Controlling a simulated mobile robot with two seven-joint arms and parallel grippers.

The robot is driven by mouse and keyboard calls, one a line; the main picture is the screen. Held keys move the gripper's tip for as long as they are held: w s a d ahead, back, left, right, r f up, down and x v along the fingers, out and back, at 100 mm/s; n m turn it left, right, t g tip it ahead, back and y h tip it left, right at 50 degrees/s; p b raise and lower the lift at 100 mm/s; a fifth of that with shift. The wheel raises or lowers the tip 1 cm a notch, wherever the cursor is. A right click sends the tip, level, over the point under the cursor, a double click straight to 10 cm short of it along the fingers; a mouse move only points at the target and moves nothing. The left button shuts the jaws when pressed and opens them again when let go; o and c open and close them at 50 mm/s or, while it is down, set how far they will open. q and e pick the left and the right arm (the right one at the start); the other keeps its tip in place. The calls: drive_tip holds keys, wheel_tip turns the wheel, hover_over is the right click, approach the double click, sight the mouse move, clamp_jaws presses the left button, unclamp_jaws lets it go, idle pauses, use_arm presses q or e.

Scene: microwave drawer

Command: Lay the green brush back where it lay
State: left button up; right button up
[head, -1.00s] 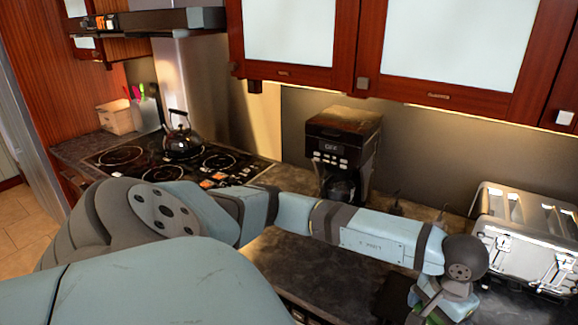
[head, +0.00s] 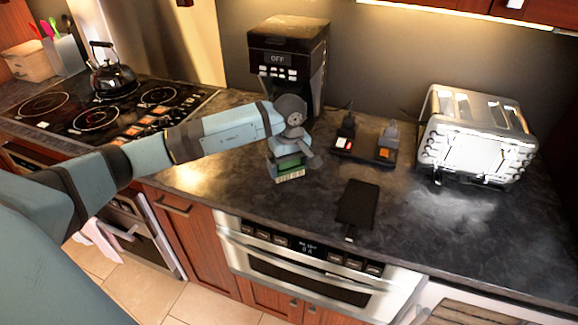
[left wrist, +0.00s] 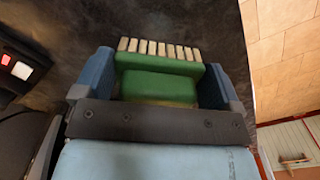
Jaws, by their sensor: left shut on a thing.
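The green brush (head: 289,168) has a green body and a row of pale bristles. My left gripper (head: 290,163) is shut on it, over the dark countertop in front of the coffee maker. In the left wrist view the brush (left wrist: 160,82) sits between the two blue-grey fingers (left wrist: 158,88), bristles pointing away from the palm. I cannot tell whether the brush touches the countertop (head: 225,172). My right gripper is not in view.
A coffee maker (head: 288,55) stands behind my left gripper. A power strip with plugs (head: 365,148), a black flat device (head: 357,204) and a silver toaster (head: 475,138) are to the right. The stove with kettle (head: 113,78) is left. The drawer microwave (head: 310,265) is below the counter edge.

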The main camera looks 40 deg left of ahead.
sight(289, 177)
use_arm(q)
drive_tip(key=shift+f, duration=0.1)
drive_tip(key=shift+b, duration=0.45)
wheel_tip(289, 177, down, 4)
drive_tip(key=b, duration=0.3)
drive_tip(key=shift+b, duration=0.35)
drive_tip(key=shift+f+b, duration=0.65)
drive_tip(key=shift+f, duration=0.15)
drive_tip(key=shift+f+b, duration=0.35)
drive_tip(key=shift+f, duration=0.1)
drive_tip(key=o, duration=0.8)
